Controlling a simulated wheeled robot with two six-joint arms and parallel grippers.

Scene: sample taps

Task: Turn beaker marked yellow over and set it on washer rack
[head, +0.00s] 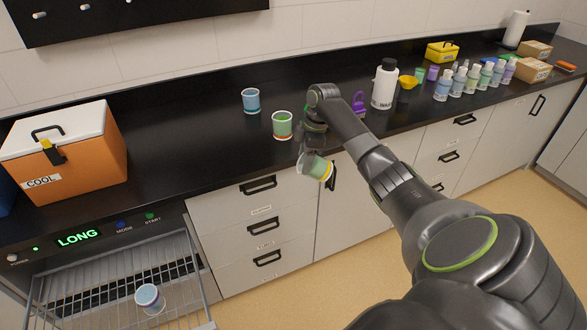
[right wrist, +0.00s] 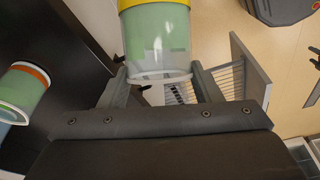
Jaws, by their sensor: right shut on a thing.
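The beaker marked yellow (head: 315,166) is tilted on its side in front of the counter edge, with green content or tint and a yellow band. My right gripper (head: 308,152) is shut on it. In the right wrist view the beaker (right wrist: 158,40) sits between the two fingers, its yellow band at the top of the picture. The washer rack (head: 185,262) is the pulled-out wire rack at the lower left, with a blue beaker (head: 150,298) on it. The rack also shows in part in the right wrist view (right wrist: 232,82). My left gripper is not in view.
An orange cool box (head: 85,150) stands at the left. A white bottle (head: 385,84) and purple item (head: 358,103) stand right of the arm. Much of the rack is free.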

